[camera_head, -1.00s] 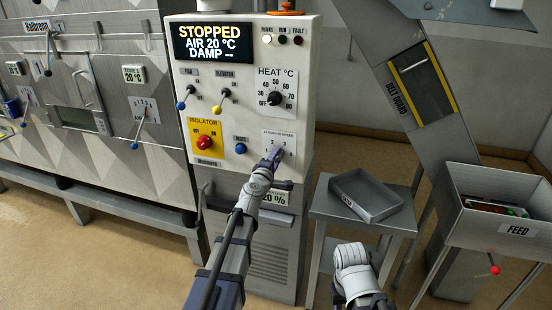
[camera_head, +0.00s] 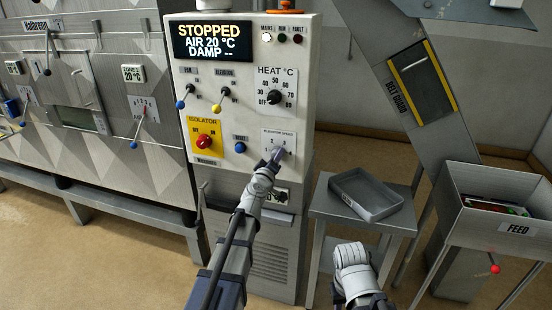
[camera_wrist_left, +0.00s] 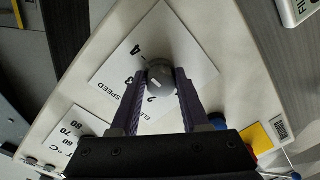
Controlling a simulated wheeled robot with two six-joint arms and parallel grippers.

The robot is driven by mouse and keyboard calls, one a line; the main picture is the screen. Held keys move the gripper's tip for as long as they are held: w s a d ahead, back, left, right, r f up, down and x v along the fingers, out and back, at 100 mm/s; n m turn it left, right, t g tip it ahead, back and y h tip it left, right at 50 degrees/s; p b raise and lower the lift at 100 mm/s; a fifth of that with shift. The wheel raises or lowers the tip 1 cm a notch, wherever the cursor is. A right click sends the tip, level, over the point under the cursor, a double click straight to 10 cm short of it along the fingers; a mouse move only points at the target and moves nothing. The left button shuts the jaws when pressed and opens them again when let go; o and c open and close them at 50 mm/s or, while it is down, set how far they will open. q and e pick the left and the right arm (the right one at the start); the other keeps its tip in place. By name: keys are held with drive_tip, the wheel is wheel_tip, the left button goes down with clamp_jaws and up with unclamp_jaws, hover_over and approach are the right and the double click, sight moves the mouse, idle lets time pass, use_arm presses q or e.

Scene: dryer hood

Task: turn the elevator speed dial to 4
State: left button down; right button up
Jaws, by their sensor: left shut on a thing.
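The elevator speed dial (camera_wrist_left: 161,76) is a round grey knob on a white label (camera_wrist_left: 190,62) with the numerals 4, 3 and 2 visible in the left wrist view. A short pale mark on the knob points down-left, toward the side of 3 and 2; I cannot tell exactly where. My left gripper (camera_wrist_left: 160,88) is shut on the knob, one purple finger on each side. In the head view the left gripper (camera_head: 276,155) covers most of the dial, at the panel's lower right. My right arm shows at the bottom, but its gripper fingers do not.
The white control panel (camera_head: 220,112) carries a heat dial (camera_head: 274,98), a red isolator knob (camera_head: 204,141), a blue reset button (camera_head: 240,147) and two levers close by. A grey tray (camera_head: 366,194) sits on a side table at right, beside the feed bin (camera_head: 503,208).

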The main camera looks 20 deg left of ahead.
use_arm(q)
drive_tip(key=shift+s+d, duration=0.1)
idle(0.4)
drive_tip(key=shift+c, duration=2)
unclamp_jaws()
drive_tip(key=shift+s, duration=0.1)
drive_tip(key=s, duration=0.7)
drive_tip(key=shift+s+r, duration=0.15)
drive_tip(key=shift+s, duration=0.1)
